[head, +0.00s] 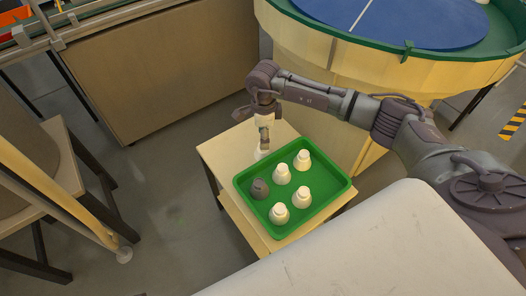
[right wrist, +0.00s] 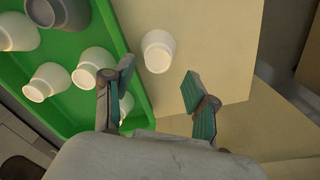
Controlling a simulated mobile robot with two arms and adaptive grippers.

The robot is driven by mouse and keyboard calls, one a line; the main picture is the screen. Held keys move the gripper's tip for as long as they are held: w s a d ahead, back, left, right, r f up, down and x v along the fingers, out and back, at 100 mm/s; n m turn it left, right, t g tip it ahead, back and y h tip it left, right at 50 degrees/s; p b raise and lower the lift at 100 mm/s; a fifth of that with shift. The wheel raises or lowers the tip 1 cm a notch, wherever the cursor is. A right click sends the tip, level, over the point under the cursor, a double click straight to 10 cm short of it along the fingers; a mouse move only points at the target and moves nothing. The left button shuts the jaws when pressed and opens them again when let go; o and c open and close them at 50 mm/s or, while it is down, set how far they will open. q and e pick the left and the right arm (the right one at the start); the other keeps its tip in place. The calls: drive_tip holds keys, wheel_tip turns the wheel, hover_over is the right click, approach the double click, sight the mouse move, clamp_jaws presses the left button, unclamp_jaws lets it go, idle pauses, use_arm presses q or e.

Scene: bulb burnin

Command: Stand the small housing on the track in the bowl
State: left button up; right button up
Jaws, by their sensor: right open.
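A small white housing (right wrist: 158,50) stands alone on the wooden side table, just outside the green tray. In the head view it (head: 262,153) shows partly below my right gripper (head: 264,132). In the right wrist view my right gripper (right wrist: 158,72) is open, with the housing between and just beyond its fingertips; I see no contact. The large round bowl (head: 310,45) at the top right has a pale wall, a green rim and a blue floor (head: 400,18) with a white line. Which part is the track is unclear. My left gripper is out of view.
The green tray (head: 241,187) on the side table (head: 222,152) holds several white housings (head: 303,160) and a dark grey one (head: 260,188). Its wall is close to my right gripper. A wooden cabinet (head: 165,70) and a chair (head: 35,165) stand left.

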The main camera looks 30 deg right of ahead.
drive_tip(key=f, duration=0.4)
drive_tip(key=shift+a+f+b, duration=0.3)
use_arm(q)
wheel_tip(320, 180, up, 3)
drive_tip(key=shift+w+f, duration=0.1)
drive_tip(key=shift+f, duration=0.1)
use_arm(e)
drive_tip(key=shift+c, duration=0.2)
drive_tip(key=c, duration=0.7)
drive_tip(key=shift+o, duration=0.2)
drive_tip(key=shift+r, duration=0.1)
